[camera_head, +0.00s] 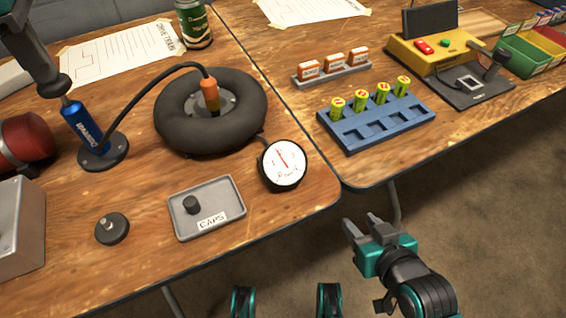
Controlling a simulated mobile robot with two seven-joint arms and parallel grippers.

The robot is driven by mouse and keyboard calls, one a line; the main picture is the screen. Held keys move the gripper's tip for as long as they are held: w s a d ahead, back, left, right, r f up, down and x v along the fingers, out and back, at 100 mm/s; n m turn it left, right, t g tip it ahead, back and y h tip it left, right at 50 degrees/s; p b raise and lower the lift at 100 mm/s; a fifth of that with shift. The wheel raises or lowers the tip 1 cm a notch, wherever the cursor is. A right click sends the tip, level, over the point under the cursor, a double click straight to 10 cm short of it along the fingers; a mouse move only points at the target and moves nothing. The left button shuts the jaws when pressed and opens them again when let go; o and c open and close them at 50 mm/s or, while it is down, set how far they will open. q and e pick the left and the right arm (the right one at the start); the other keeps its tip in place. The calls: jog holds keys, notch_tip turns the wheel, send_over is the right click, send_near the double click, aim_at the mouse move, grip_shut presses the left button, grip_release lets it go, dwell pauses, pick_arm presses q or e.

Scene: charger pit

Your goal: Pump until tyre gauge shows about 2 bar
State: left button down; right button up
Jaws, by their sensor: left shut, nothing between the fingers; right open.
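The blue pump (88,122) stands tilted on its round black base at the left. Its dark handle knob (55,87) is at the top. My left gripper (47,70) is shut and empty, its tips at the knob, seemingly touching it from above. A black hose runs from the pump base to an orange connector (209,92) at the hub of the black tyre (172,128). The white gauge (283,165) lies in front of the tyre; its red needle points nearly straight up, slightly left. Its figures are too small to read. My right gripper (368,228) is open and empty, off the table's front edge.
A grey caps tray (232,193) holds a small black cap; a round black piece (112,229) lies left of it. A red cylinder (25,140) is beside the pump. The right table holds a blue battery rack (378,133) and a yellow charger (415,57).

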pick_arm(q)
jog(key=shift+f+b, duration=0.45)
jog(key=shift+f, duration=0.4)
jog(key=shift+r+p, duration=1.3)
jog(key=shift+r, duration=0.45)
jog(key=shift+r+p, duration=0.35)
jog(key=shift+r, duration=0.1)
notch_tip(320, 180, up, 6)
jog(key=p, duration=0.4)
jog(key=shift+p, duration=0.35)
